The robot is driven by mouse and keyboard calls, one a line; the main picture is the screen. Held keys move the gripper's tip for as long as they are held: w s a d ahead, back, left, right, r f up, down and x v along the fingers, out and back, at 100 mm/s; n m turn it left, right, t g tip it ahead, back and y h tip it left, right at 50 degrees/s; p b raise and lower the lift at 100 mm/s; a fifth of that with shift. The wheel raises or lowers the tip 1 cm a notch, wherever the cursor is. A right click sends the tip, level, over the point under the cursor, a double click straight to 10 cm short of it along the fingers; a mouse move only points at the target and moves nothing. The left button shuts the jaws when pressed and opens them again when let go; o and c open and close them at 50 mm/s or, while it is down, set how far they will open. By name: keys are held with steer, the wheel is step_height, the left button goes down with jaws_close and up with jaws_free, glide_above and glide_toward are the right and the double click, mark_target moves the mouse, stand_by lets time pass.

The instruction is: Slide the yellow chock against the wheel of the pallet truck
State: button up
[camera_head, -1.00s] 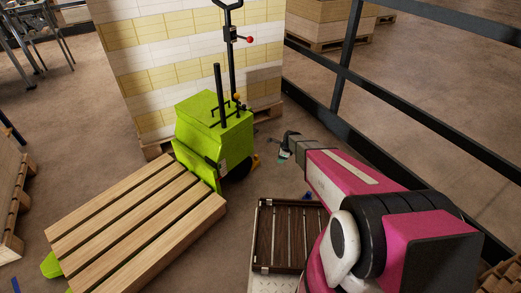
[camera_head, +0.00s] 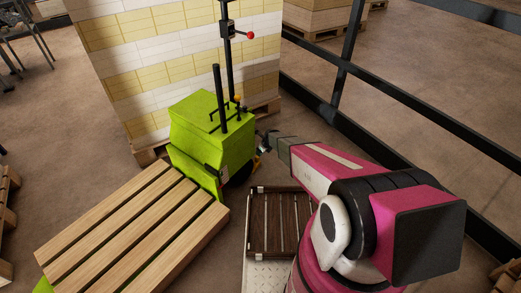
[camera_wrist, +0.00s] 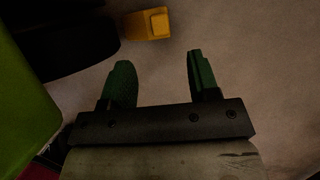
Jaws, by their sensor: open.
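The yellow chock (camera_wrist: 146,25) lies on the floor at the top of the wrist view, just right of the black wheel (camera_wrist: 75,40). I cannot tell whether they touch. In the head view only a small part of the chock (camera_head: 257,161) shows beside the wheel (camera_head: 238,173), under the lime-green pallet truck (camera_head: 208,135). My gripper (camera_wrist: 158,65) is open and empty, its two green fingers pointing toward the chock with floor between them. In the head view my gripper (camera_head: 265,141) is small and dark, close to the truck's right side.
A slatted wooden pallet (camera_head: 130,230) rests on the truck's forks. A tall stack of yellow and white reams (camera_head: 150,70) stands behind the truck. A dark slatted rack (camera_head: 280,222) is below my arm. A black railing (camera_head: 400,105) runs along the right.

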mark_target(255, 160)
steer(key=x, duration=1)
steer(key=shift+f, duration=0.2)
jaws_close()
steer(key=shift+s+a, duration=0.55)
steer(key=shift+s, duration=0.3)
jaws_free()
stand_by(0.3)
steer(key=shift+s+r, duration=0.1)
